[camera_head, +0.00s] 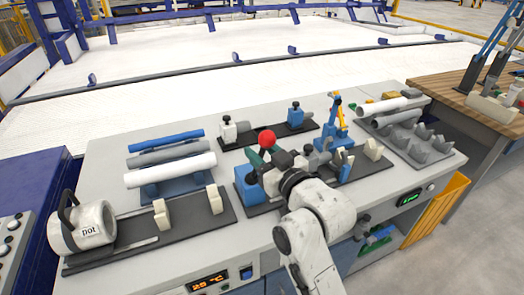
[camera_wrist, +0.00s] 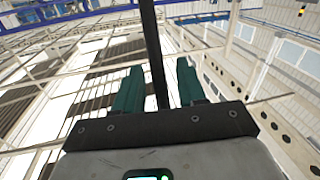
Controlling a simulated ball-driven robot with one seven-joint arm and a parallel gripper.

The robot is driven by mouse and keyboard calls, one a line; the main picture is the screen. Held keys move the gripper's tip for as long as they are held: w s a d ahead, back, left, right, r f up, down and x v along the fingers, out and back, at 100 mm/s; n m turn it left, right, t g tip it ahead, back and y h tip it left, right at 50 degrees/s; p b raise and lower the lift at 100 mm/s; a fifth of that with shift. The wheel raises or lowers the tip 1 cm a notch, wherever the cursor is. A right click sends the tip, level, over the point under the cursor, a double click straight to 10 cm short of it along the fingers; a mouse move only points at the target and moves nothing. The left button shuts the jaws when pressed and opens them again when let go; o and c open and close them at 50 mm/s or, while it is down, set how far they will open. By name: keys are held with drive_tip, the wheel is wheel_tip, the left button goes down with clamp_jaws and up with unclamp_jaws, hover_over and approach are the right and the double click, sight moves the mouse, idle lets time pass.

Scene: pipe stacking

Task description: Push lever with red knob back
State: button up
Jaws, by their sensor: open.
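The red knob (camera_head: 267,139) shows above my gripper (camera_head: 262,154) near the middle of the workbench in the head view. The lever's black shaft (camera_wrist: 153,45) rises between the two green fingers of my gripper (camera_wrist: 158,88) in the wrist view. The fingers are open, with a visible gap on each side of the shaft. The knob is outside the wrist view. My gripper and arm hide the lower lever in the head view.
A blue block (camera_head: 248,187) stands just left of my gripper. A blue and yellow device (camera_head: 337,126) stands to the right. A grey pipe holder (camera_head: 408,138) is farther right.

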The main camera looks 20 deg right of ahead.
drive_tip(key=shift+c, duration=0.2)
clamp_jaws()
idle(0.4)
